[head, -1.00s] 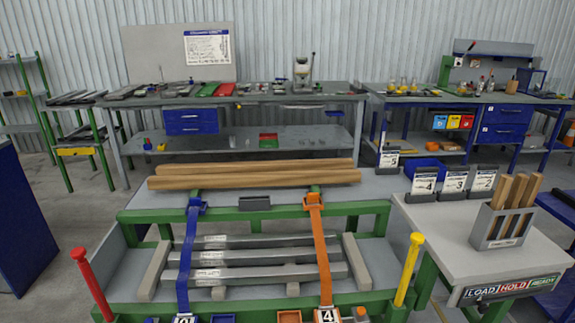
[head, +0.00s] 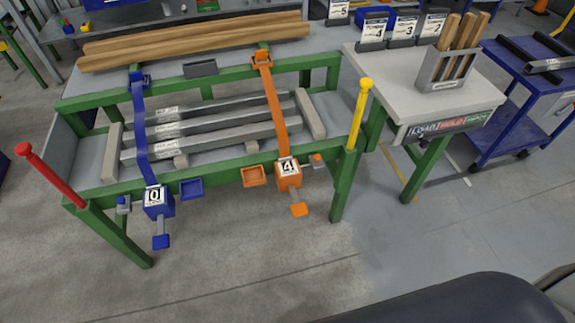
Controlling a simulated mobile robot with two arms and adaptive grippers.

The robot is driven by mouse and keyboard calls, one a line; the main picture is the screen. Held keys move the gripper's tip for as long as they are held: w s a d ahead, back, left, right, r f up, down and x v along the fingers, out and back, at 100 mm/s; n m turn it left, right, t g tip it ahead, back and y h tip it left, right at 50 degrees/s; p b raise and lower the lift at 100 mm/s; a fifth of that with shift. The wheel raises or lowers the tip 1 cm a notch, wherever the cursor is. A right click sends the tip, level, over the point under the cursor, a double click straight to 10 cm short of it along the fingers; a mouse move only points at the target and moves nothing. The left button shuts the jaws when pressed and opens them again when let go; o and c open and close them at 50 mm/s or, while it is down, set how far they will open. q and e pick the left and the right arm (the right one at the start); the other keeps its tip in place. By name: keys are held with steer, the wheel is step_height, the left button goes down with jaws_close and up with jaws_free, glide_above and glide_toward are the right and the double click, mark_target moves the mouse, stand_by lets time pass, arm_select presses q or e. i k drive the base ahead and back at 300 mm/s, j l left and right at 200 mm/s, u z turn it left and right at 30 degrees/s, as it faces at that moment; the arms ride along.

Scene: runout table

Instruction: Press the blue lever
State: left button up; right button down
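A blue box (head: 158,201) marked 0 hangs on the front of the green frame at the left, below a blue strap (head: 141,115). A blue lever (head: 161,241) with a flat blue end on a short grey stem sticks out below the box. A small blue knob (head: 123,203) sits at the box's left side. An orange box (head: 288,175) marked 4, with an orange lever (head: 299,209) below it, is to the right. Neither of my grippers is in view, and nothing touches the blue lever.
Grey bars (head: 215,135) lie under the straps, with wooden beams (head: 195,38) above. A red post (head: 50,175) and a yellow post (head: 359,112) stand at the frame's front corners. A side table (head: 415,80) and blue cart (head: 500,110) are right. The floor in front is clear.

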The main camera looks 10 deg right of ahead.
mark_target(162, 241)
steer(key=u, duration=0.9)
